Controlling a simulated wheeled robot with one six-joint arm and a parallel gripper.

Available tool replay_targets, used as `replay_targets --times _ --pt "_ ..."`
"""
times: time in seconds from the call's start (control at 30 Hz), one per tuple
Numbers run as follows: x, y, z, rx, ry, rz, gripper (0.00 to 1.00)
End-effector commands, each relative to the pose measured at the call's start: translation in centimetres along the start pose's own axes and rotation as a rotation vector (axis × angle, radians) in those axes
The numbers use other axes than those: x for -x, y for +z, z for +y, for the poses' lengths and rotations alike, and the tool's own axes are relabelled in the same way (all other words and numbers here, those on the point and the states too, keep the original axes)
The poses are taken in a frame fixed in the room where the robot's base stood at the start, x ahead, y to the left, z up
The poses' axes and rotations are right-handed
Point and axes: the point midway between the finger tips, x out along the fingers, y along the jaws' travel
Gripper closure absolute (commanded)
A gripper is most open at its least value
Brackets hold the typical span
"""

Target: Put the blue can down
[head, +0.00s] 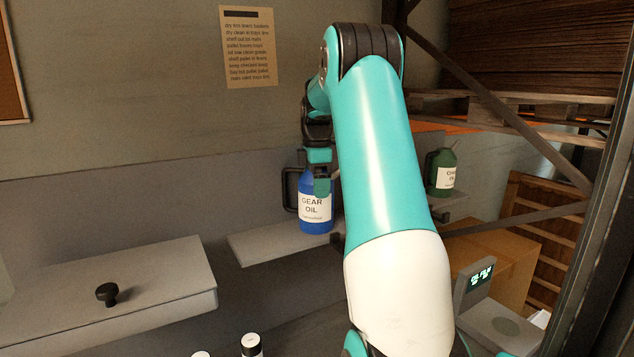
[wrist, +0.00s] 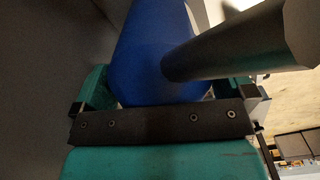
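The blue can (head: 314,210), labelled "GEAR OIL" with a dark handle on its left, is upright at the narrow grey shelf (head: 262,246) in the head view. My gripper (head: 319,180) is at its upper part, with a teal finger in front of it. In the wrist view the blue can (wrist: 150,60) fills the space between my teal fingers, and its dark handle (wrist: 235,48) crosses the right side. My gripper looks shut on it. The can's base is at or just above the shelf; I cannot tell whether it touches.
A green oil can (head: 445,172) stands on a ledge to the right. A grey box with a black knob (head: 107,294) is at the left. White-topped bottles (head: 251,345) are at the bottom. A display unit (head: 481,276) and metal rack (head: 520,118) are at the right. The shelf's left part is clear.

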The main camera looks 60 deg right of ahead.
Motion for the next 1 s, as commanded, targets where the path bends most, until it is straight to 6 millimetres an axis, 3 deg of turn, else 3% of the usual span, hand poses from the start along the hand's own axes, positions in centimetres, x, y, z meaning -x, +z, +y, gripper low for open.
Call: replay_targets --times 0.23,0.5,0.7,1.0 --pt "2.0 0.0 0.1 0.0 0.006 0.0 0.0" --pt "7.9 0.0 0.1 0.0 0.005 0.0 0.0" --pt "11.3 0.0 0.1 0.0 0.002 0.0 0.0" --pt "12.3 0.0 0.0 0.0 0.0 0.0 0.0"
